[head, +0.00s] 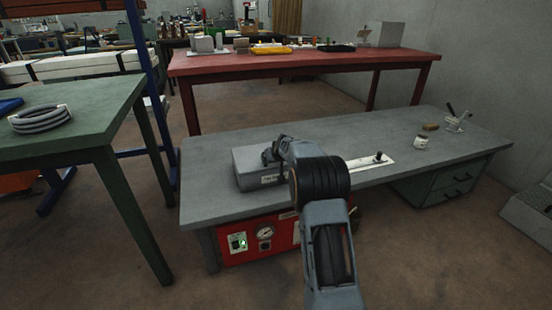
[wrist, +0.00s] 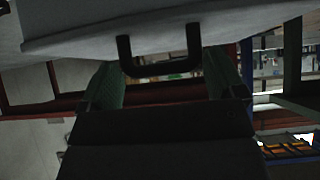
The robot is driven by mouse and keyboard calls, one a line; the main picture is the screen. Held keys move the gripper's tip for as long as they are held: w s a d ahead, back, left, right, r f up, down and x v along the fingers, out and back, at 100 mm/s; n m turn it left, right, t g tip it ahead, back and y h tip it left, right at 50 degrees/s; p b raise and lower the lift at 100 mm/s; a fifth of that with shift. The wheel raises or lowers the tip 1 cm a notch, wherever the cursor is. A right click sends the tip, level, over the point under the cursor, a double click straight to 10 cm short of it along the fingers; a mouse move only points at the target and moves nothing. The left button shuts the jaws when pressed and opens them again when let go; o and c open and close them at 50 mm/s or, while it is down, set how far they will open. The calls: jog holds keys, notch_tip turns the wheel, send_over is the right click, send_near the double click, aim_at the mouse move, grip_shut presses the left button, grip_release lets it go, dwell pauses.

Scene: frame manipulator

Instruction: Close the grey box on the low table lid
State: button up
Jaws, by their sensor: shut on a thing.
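The grey box (head: 248,160) sits at the left part of the low table (head: 225,205). Its top looks about flat, but my arm hides its right side, so I cannot tell whether the lid is fully down. My gripper (head: 268,156) is at the box's top right. In the wrist view, a grey panel (wrist: 90,28) of the box fills the top edge, and a dark U-shaped handle (wrist: 160,68) stands out from it. The handle lies between my gripper's two fingers (wrist: 163,80), which are shut on it.
A white plate with a dark knob (head: 372,161) lies right of my arm. A white cup (head: 421,142) and small items stand farther right. A red unit with a gauge (head: 255,238) is under the low table. A green table (head: 85,120) stands at left, a red table (head: 300,66) behind.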

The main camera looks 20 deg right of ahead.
jog(key=shift+s+f, duration=0.3)
jog(key=shift+f, duration=0.6)
jog(key=o, duration=0.9)
jog(key=shift+c, duration=0.2)
jog(key=shift+o, duration=0.7)
jog(key=shift+d, duration=0.2)
jog(key=shift+w+a+r, duration=0.15)
jog(key=shift+r, duration=0.1)
jog(key=p+v, duration=0.3)
jog(key=v, duration=1)
jog(key=shift+s+r, duration=0.2)
jog(key=shift+r, duration=0.15)
